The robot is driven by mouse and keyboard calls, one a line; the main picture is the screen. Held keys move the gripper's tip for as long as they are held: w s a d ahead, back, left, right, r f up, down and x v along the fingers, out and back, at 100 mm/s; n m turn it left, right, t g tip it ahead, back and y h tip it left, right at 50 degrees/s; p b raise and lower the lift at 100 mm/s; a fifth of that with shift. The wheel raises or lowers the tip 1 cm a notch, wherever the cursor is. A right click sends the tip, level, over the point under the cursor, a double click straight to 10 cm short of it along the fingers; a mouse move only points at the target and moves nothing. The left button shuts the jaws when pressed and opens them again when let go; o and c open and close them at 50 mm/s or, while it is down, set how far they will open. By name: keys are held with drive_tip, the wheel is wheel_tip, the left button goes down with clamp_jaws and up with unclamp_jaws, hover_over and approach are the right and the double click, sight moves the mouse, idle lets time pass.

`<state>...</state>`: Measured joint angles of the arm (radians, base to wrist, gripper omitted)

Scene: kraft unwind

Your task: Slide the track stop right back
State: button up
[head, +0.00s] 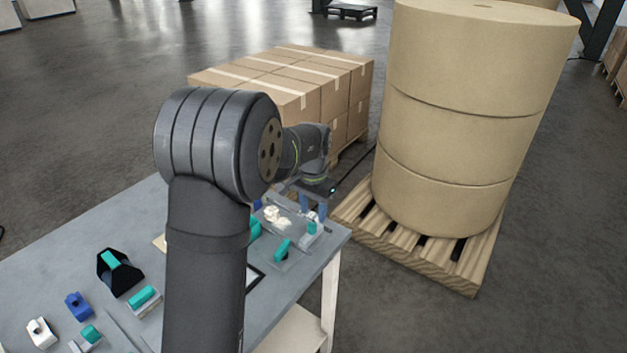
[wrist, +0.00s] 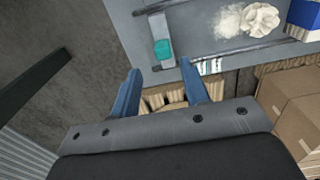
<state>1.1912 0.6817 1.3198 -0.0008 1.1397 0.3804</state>
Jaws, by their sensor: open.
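The likely track stop is a grey piece with a teal block (wrist: 163,50) on it, near the table edge in the wrist view. In the head view its teal top (head: 312,227) shows at the table's far right corner, just below my gripper (head: 314,205). My gripper also shows in the wrist view (wrist: 160,85), with its two blue fingers apart and nothing between them. The teal block lies just beyond the fingertips, roughly in line with the gap. I cannot tell how high the fingers are above it. A thin rail (wrist: 240,50) runs right from near the stop.
The grey table (head: 100,229) holds a crumpled pale item (head: 277,216), another teal-topped piece (head: 283,250), a black holder (head: 119,273) and a blue block (head: 78,306). Large kraft rolls (head: 470,120) on a pallet (head: 455,268) and stacked cartons (head: 330,95) stand beyond the table.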

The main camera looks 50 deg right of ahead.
sight(312, 224)
wheel_tip(312, 224, up, 11)
idle(0.8)
wheel_tip(312, 224, down, 17)
drive_tip(key=shift+w+f, duration=0.15)
drive_tip(key=shift+f, duration=0.05)
drive_tip(key=shift+w, duration=0.1)
idle(1.7)
